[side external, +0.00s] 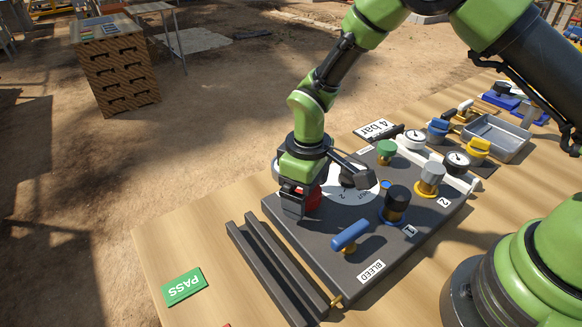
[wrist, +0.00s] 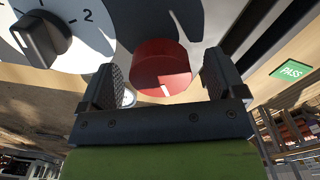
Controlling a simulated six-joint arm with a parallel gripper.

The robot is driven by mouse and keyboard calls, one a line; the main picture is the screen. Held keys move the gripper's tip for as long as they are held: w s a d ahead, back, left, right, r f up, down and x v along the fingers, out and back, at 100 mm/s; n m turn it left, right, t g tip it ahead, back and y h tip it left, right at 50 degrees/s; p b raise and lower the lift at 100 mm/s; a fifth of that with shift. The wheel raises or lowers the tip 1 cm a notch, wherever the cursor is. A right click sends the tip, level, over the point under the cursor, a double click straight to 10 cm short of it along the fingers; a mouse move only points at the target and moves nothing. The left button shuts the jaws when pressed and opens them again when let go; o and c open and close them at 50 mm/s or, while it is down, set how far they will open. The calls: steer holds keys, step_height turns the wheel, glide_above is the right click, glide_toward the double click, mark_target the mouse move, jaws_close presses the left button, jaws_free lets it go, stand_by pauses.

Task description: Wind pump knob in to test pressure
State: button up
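A red round knob (wrist: 160,68) shows in the wrist view between the two fingers of my gripper (wrist: 163,75), with a gap on each side. My gripper is open, and no finger visibly touches the knob. In the side external view, my gripper (side external: 296,203) is low over the left part of the dark panel (side external: 305,238), and part of the red knob (side external: 314,200) shows beside it. A white dial (side external: 352,195) with a black selector knob (wrist: 42,38) is close by. Two round gauges (side external: 457,161) (side external: 414,139) stand at the back of the panel.
A blue BLEED lever (side external: 350,237), black valve knob (side external: 396,203), grey valve knob (side external: 431,178) and green knob (side external: 386,150) rise from the panel. Dark rails (side external: 271,266) and a green PASS plate (side external: 184,286) lie left. A "4 bar" card (side external: 376,129) stands behind.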

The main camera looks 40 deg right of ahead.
steer(key=shift+o, duration=1)
steer(key=shift+r, duration=3.5)
step_height(320, 180, up, 10)
steer(key=s+d+r+m+t+y, duration=0.25)
steer(key=s+d+r+m, duration=0.3)
steer(key=s+r, duration=0.35)
steer(key=s+d+m+t, duration=0.2)
steer(key=s+m+t, duration=0.1)
steer(key=s, duration=0.6)
steer(key=shift+s+d+m+t, duration=0.35)
steer(key=shift+d+t, duration=0.05)
steer(key=shift+t, duration=0.45)
steer(key=shift+h, duration=0.25)
